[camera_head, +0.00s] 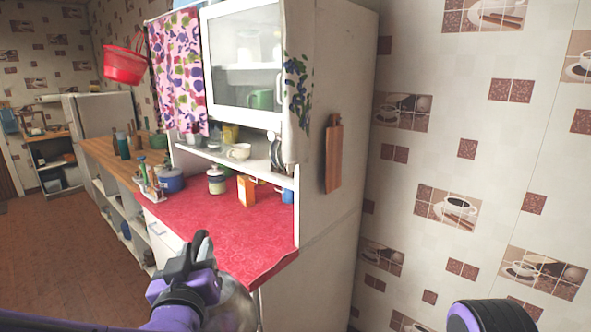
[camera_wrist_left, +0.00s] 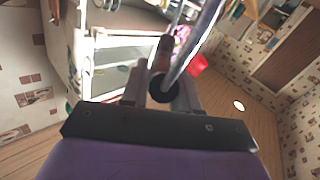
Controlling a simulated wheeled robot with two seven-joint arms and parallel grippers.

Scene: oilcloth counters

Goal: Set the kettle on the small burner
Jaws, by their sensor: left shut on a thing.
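My left gripper (camera_head: 198,256) is at the bottom of the head view, in front of the red counter. It is shut on the kettle (camera_head: 235,308), a shiny metal body partly hidden behind the gripper and cut off by the frame's lower edge. In the left wrist view my left gripper (camera_wrist_left: 162,90) closes around a dark handle with bright metal bars reaching up from it. My right gripper is out of view; only part of my purple right arm shows at lower right. I cannot make out a small burner in either view.
The red oilcloth counter (camera_head: 222,222) holds a blue pot (camera_head: 172,181), a jar (camera_head: 216,181) and an orange box (camera_head: 246,190). A white cabinet (camera_head: 330,85) with a hanging cutting board (camera_head: 333,155) stands above. Open floor (camera_head: 60,250) lies to the left.

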